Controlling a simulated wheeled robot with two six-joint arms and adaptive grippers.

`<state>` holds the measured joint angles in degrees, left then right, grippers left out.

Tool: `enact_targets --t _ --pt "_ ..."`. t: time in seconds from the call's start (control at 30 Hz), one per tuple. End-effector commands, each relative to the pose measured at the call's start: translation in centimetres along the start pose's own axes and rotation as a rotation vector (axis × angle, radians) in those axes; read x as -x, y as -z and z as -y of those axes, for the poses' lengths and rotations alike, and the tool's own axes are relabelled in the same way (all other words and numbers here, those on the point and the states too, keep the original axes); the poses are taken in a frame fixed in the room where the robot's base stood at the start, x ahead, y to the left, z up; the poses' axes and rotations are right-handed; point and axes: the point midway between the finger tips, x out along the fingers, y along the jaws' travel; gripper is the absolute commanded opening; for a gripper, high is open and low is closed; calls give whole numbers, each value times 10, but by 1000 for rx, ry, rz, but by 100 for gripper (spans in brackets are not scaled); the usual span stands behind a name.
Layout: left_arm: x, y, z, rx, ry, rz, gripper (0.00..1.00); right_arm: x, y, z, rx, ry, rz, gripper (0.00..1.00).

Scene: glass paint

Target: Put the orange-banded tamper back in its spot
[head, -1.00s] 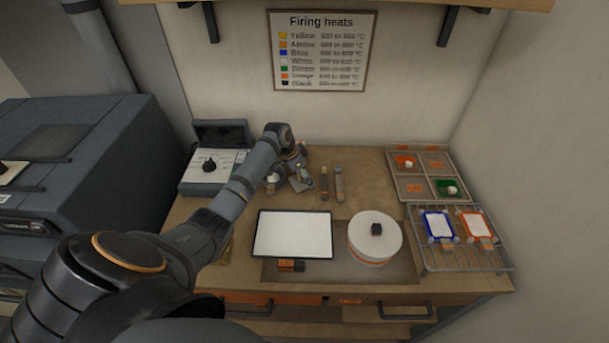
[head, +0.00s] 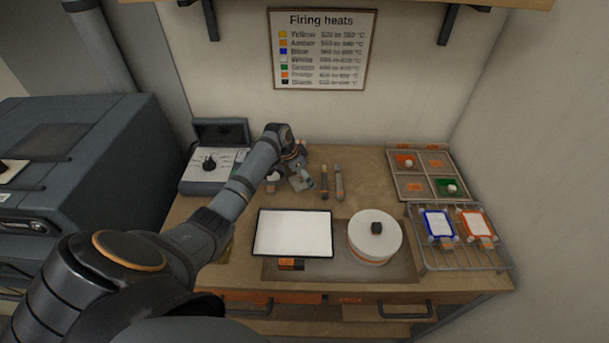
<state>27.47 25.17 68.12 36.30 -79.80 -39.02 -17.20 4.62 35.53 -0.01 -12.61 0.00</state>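Two short upright-looking sticks stand or lie side by side at the middle back of the bench: a darker one with a tan end (head: 324,182) and a greyer one (head: 339,182). An orange band is too small to make out on either, so I cannot tell which is the tamper. My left gripper (head: 302,184) reaches down over the bench just left of the sticks, apart from them. Its fingers are small and partly hidden by the wrist, so I cannot tell whether it holds anything. My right gripper is out of view.
A white panel (head: 293,234) and a round white turntable (head: 361,246) with a dark block on top are in front. A compartment tray (head: 419,171) and a wire rack (head: 462,262) with two framed tiles stand right. A control box (head: 208,187) stands back left.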

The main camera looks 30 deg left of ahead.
Motion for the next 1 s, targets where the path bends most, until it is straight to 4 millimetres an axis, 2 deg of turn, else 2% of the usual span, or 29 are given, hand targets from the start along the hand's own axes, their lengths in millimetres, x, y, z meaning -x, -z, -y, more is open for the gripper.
enact_targets --t 0.17,0.4,0.6,0.77,1.0 --pt "12 0 1 -1 1 -1 92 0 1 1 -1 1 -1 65" --pt "69 -1 1 -3 5 0 92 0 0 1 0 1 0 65" --pt "107 0 1 -1 4 0 92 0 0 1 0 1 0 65" --pt "119 0 0 0 1 0 92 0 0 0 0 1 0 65" --pt "120 0 0 0 0 0 92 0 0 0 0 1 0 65"
